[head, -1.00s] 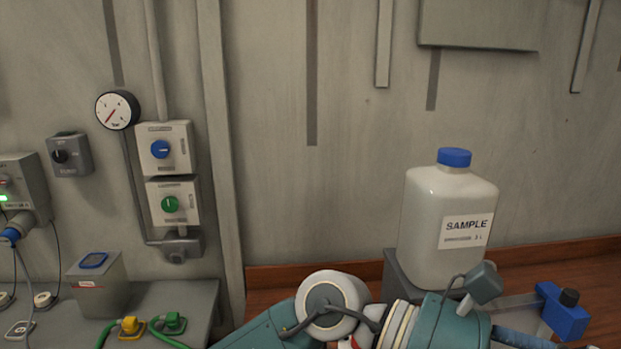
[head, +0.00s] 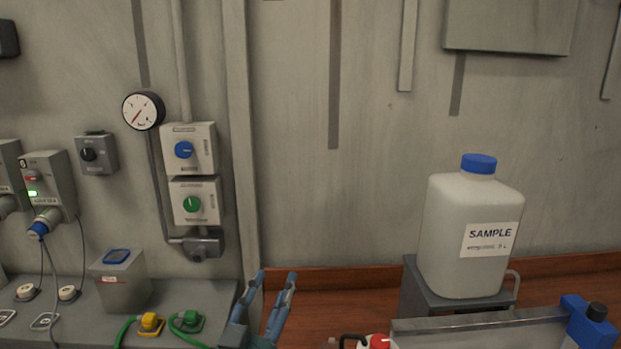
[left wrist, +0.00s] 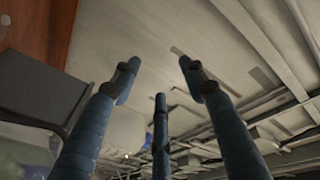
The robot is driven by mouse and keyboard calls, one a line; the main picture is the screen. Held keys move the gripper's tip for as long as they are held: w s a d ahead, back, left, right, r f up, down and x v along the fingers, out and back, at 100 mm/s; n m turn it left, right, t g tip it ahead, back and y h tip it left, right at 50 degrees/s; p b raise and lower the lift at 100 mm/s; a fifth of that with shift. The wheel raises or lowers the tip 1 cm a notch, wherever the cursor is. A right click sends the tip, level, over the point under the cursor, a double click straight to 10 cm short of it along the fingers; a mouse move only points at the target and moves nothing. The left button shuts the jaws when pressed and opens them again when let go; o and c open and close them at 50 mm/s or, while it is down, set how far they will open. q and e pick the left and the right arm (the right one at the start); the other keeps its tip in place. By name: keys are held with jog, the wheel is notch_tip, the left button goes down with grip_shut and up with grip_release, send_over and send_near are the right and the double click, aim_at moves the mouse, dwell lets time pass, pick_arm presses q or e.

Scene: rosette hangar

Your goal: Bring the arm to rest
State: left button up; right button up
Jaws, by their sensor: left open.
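My left gripper (head: 277,290) shows at the bottom centre of the head view, its blue fingers pointing up and apart. It is open and nothing shows between the fingers. In the left wrist view its dark blue fingers (left wrist: 160,80) are spread against the wall and empty. In the head view the gripper appears right of the grey bench and left of the sample bottle. My right gripper is not in view.
A large bottle (head: 472,225) labelled SAMPLE, with a blue cap, stands on a grey stand (head: 424,302) at right. A grey bench (head: 215,290) with yellow and green connectors is at left. Switch boxes (head: 192,150) and a gauge (head: 143,110) are on the wall.

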pick_arm(q)
jog(key=s+a+f+n+g+y, duration=0.2)
jog(key=s+a+f+g, duration=0.2)
jog(key=f, duration=0.6)
jog(key=s+a+f+n+g+y, duration=0.1)
jog(key=s+a+f+g, duration=0.3)
jog(key=f, duration=0.6)
jog(key=s+a+f+n+g, duration=0.1)
jog(key=s+a+f+g, duration=0.1)
jog(key=s+f, duration=0.35)
jog(key=s+a+f+g, duration=0.2)
jog(key=s+f+g, duration=0.1)
jog(key=s, duration=0.6)
jog(key=s+a+f+n+g, duration=0.1)
jog(key=s+a+f+g, duration=0.1)
jog(key=s+f, duration=0.35)
jog(key=s+f+g+b, duration=0.1)
jog(key=s+f, duration=0.1)
jog(key=f, duration=1.1)
jog(key=s+f, duration=0.2)
jog(key=f, duration=1.1)
jog(key=s+a+f+g+b, duration=0.1)
jog(key=s+a+f, duration=0.2)
jog(key=s+f, duration=1.4)
jog(key=shift+g+y, duration=0.3)
